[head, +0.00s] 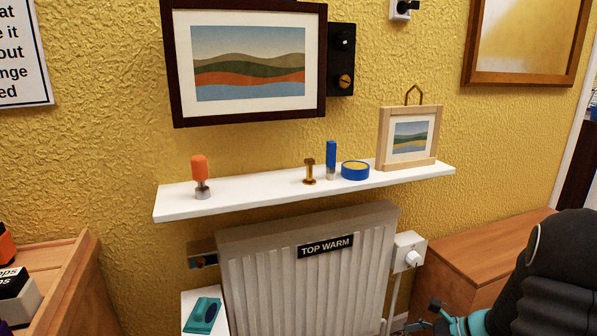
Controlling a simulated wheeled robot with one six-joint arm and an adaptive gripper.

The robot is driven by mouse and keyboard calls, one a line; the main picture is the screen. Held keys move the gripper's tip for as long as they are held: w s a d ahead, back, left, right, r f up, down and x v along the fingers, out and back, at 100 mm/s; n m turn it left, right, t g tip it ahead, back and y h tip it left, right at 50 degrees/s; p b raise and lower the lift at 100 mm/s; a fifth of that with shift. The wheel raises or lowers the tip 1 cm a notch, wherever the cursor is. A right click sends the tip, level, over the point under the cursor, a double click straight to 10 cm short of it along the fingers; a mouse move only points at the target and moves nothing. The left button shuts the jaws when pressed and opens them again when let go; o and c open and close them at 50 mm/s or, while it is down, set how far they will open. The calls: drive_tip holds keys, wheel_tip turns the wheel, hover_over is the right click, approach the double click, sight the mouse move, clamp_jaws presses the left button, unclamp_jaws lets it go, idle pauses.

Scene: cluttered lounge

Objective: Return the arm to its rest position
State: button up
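My arm (561,268) reaches in at the lower right, dark with teal bands. My gripper (424,315) is at the bottom edge, right of the radiator and below its valve box. Its two dark fingertips show apart, with nothing seen between them, so it looks open. Part of the gripper is cut off by the bottom edge.
A white shelf (240,196) holds an orange-handled tool (200,175), a brass piece (309,172), a blue cylinder (331,158), a tape roll (355,170) and a small framed picture (381,140). The radiator (290,280) stands below; a wooden cabinet (490,257) is beside my arm.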

drive_tip(key=s+a+r+n+h, duration=0.4)
drive_tip(key=s+a+r+n, duration=0.2)
drive_tip(key=s+r+n, duration=0.4)
drive_tip(key=s+a+r+n+h, duration=0.5)
drive_tip(key=s+r+n, duration=0.6)
drive_tip(key=s+n, duration=0.1)
drive_tip(key=shift+s+a+r, duration=0.15)
drive_tip(key=shift+s+a, duration=0.05)
drive_tip(key=shift+a, duration=0.15)
